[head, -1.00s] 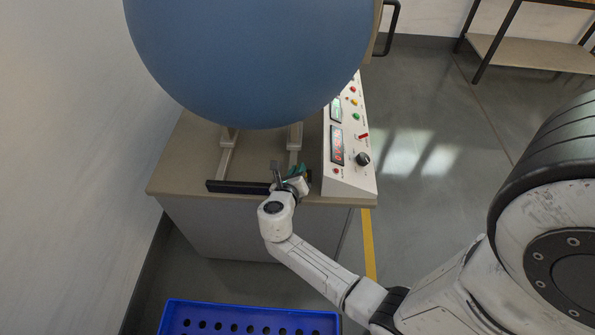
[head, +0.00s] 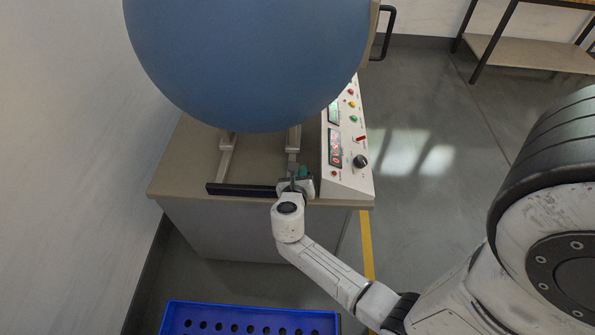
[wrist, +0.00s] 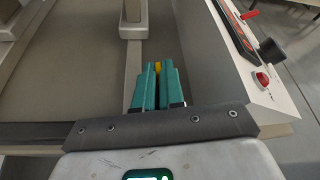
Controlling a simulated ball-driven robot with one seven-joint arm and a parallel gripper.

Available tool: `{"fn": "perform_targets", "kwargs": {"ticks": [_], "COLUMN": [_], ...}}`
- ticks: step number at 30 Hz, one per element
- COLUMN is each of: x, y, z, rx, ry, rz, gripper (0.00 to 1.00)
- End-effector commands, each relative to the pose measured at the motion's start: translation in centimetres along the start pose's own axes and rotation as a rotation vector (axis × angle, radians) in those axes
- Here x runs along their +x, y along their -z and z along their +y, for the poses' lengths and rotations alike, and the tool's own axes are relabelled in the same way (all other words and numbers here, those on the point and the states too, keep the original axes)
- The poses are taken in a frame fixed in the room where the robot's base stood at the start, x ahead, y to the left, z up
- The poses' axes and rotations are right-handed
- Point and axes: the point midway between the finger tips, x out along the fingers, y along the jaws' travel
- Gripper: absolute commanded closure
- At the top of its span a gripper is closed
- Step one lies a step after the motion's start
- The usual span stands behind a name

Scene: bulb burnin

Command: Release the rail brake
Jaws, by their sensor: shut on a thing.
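My gripper (head: 302,171) is at the front edge of the bench, beside the right rail (head: 293,140) and left of the control panel. In the wrist view its teal fingers (wrist: 158,70) are closed together around a small yellow piece (wrist: 158,67), of which only the tip shows between them. This piece is at the rail brake's likely place, but the fingers hide most of it. The right rail also shows in the wrist view (wrist: 134,55), just beyond and left of the fingers.
A large blue sphere (head: 250,60) hangs over the rails and hides the back of the bench (head: 175,165). The sloped white control panel (head: 349,180) with knob and buttons is close on the right. A dark bar (head: 240,189) crosses the front. A blue crate (head: 250,310) is below.

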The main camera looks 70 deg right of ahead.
Motion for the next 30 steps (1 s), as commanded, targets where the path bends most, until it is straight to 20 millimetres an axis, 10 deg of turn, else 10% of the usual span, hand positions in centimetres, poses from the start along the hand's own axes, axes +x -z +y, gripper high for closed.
{"fn": "perform_targets", "kwargs": {"ticks": [30], "x": [0.2], "y": [0.8], "z": [-2.6], "rx": [0.494], "ry": [-0.206], "rz": [0.001], "gripper": [1.00]}}
